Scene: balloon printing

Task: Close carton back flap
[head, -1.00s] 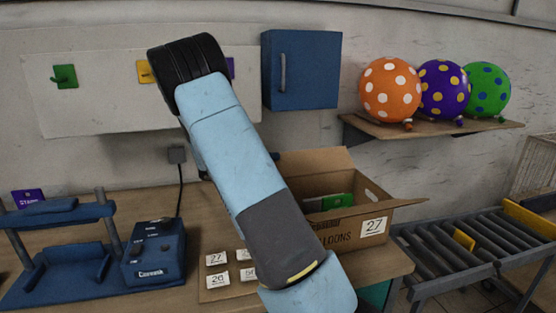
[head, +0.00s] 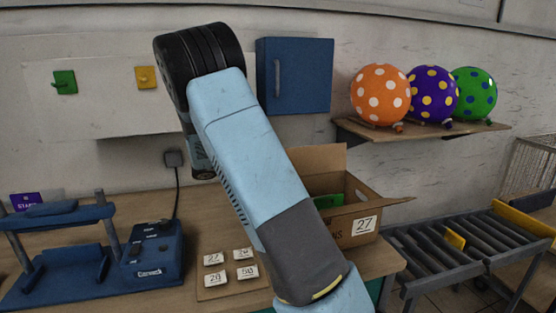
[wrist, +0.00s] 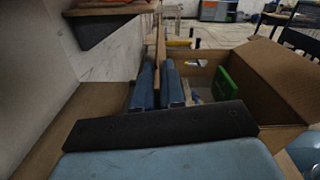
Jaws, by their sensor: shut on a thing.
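The open cardboard carton (head: 352,222), labelled 27, stands on the right end of the table. Its back flap (head: 322,159) stands up along the wall side, and the right flap (head: 392,203) sticks outward. In the wrist view the back flap (wrist: 160,45) runs upright between the two blue fingers of my gripper (wrist: 157,84), which is shut on it. The carton's inside (wrist: 205,82) lies to the right of the fingers, with a green item (wrist: 228,85) in it. My arm hides the gripper and the carton's left part in the head view.
A shelf with polka-dot balloons (head: 420,130) hangs above the carton's right side. A blue wall cabinet (head: 294,76) is behind my arm. Number cards (head: 230,268) lie left of the carton. A roller conveyor (head: 450,250) stands at right, a blue stamping press (head: 60,250) at left.

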